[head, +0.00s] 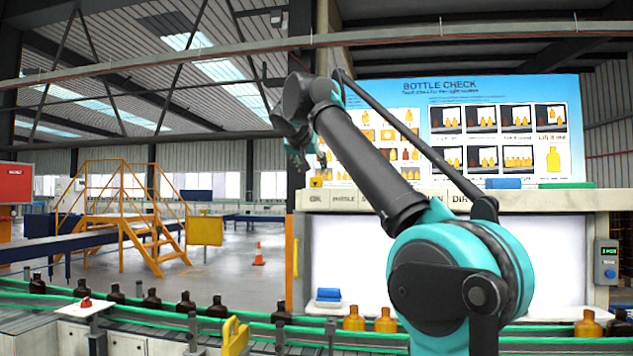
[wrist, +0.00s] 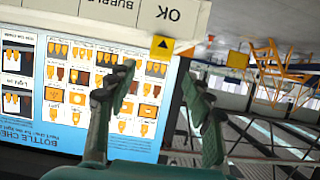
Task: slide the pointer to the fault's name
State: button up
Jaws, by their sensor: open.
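The pointer (head: 316,181), a small yellow block with a dark triangle, sits on the ledge above the label strip (head: 343,198), at the OK end. The wrist view, upside down, shows the pointer (wrist: 162,46) beside the OK label (wrist: 175,14), with BUBBLE next to it. In the head view a DIRT label (head: 462,199) shows towards the right; my arm hides the labels between. My gripper (wrist: 160,76) is open and empty, its fingertips on either side of the pointer's line but apparently short of it. In the head view my gripper (head: 304,158) is small and dark, above the pointer.
The BOTTLE CHECK board (head: 505,115) stands behind the ledge. A blue block (head: 503,183) and a green block (head: 567,185) lie on the ledge at right. Amber bottles (head: 385,321) stand before the lit white panel (head: 545,255). Dark bottles (head: 187,303) line the green-railed conveyor.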

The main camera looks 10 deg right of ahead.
aim_at(316, 180)
jog(key=x, duration=1)
jog(key=shift+w+f, duration=0.1)
jog(key=shift+c, duration=0.4)
grip_shut()
